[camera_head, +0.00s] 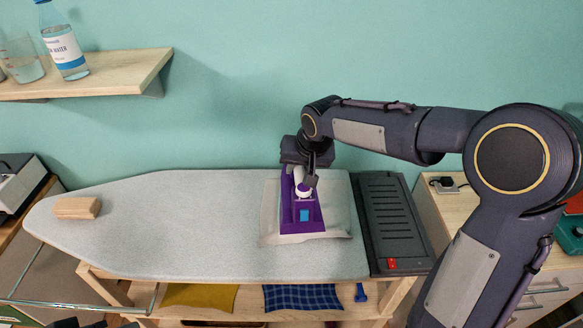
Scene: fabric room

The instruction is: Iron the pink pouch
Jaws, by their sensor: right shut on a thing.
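A purple and white iron (301,222) with a blue patch stands on a pale, pinkish-grey cloth piece (340,222), which looks like the pouch. The cloth lies flat on the right part of the grey ironing board (170,225), and the iron covers its middle. My right gripper (303,184) comes down from above and is shut on the iron's handle. The iron's underside is hidden, so I cannot tell how firmly it presses on the cloth. My left gripper is not in view.
A wooden block (77,208) lies at the board's left end. A dark ribbed iron rest (392,222) with a red switch adjoins its right end. Folded yellow (200,297) and blue checked (302,298) cloths lie below. A wall shelf (110,78) holds a bottle and glass.

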